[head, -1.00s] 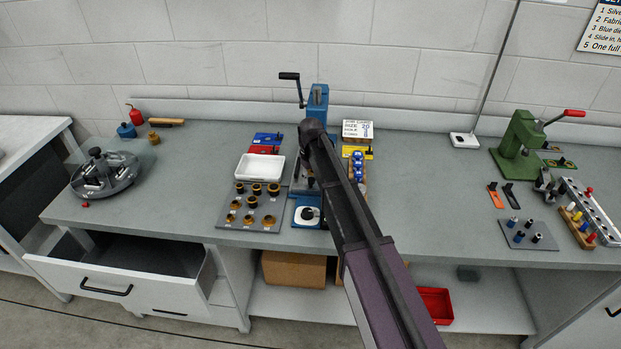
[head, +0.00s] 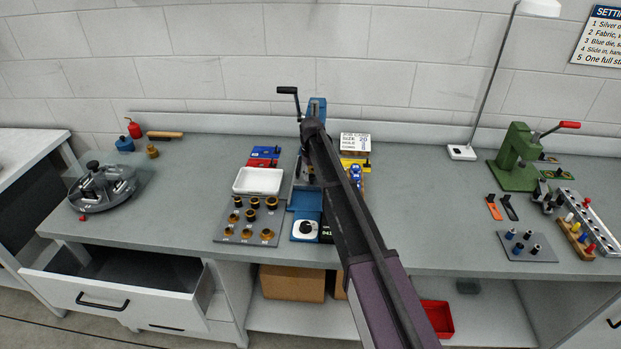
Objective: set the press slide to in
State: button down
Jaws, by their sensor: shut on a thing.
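The blue press (head: 317,108) with its black crank handle (head: 288,91) stands at the back of the bench, largely behind my arm. A flat blue plate, apparently the press slide (head: 307,201), shows in front of it, just behind a blue block with a white round top (head: 306,228). My arm reaches in from the lower right and bends down at the press. My gripper (head: 308,177) is low at the press, mostly hidden by my arm. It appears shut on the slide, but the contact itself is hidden.
A white tray (head: 258,181) and a grey board of brown dies (head: 226,222) stand left of the press. Blue and red pads lie behind the tray. A sign block (head: 355,141) and yellow pad are close on the right. Bench is clear around (head: 425,190). A green press (head: 517,155) stands farther right.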

jog(key=shift+c, duration=1.7)
grip_release()
jog(key=shift+s, duration=0.2)
jog(key=s, duration=0.8)
jog(key=shift+s+a, duration=0.15)
jog(key=shift+s, duration=0.15)
jog(key=shift+s+r+p, duration=0.1)
jog(key=shift+r+p, duration=0.25)
notch_tip(320, 180, up, 13)
jog(key=p, duration=1.3)
jog(key=s+d+f+m+b, duration=0.2)
jog(key=s+d+f+b, duration=0.2)
jog(key=s+d, duration=0.4)
jog(key=s+d+f+m+b, duration=0.3)
jog(key=s+d+f+b, duration=0.2)
jog(key=s+d, duration=0.3)
jog(key=shift+s+d+f, duration=0.15)
jog(key=shift+s+d, duration=0.15)
jog(key=shift+d, duration=0.4)
